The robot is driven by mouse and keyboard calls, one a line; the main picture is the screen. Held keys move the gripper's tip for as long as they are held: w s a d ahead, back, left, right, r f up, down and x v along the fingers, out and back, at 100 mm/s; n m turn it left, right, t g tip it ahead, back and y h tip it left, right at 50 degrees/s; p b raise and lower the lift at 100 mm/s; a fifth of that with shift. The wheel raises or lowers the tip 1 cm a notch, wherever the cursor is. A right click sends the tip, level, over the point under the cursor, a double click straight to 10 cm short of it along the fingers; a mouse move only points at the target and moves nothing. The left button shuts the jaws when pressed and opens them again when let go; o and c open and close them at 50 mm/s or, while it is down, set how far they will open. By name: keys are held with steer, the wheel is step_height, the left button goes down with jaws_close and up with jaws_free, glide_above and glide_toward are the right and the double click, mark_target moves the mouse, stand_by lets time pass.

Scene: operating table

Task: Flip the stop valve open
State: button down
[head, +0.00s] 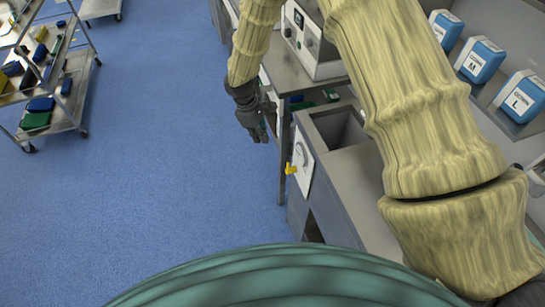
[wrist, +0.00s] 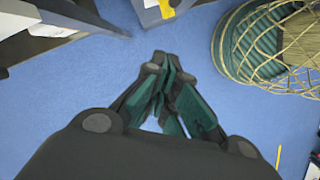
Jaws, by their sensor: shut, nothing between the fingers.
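The stop valve's yellow lever (head: 291,169) sticks out to the left from a white plate (head: 303,166) on the side of a grey cabinet (head: 345,190). A round dial-like part shows on the plate above the lever. My gripper (head: 262,138) is shut and empty, pointing down above and to the left of the lever in the head view, apart from it. In the wrist view my gripper (wrist: 161,62) has its fingertips together over blue floor. A small yellow patch lies at the top edge there; I cannot tell whether it is the lever.
A bench with a white device (head: 312,45) stands behind my gripper. Blue boxes (head: 480,60) sit on a shelf at the right. A metal cart (head: 55,90) with coloured items stands at the far left. The blue floor (head: 180,150) between is clear.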

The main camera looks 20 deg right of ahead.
steer(key=shift+f, duration=0.15)
steer(key=s+d+f+p, duration=0.3)
steer(key=d+f+p, duration=0.2)
steer(key=f, duration=0.4)
steer(key=shift+s+d+f, duration=0.15)
steer(key=shift+d+f, duration=0.05)
stand_by(0.3)
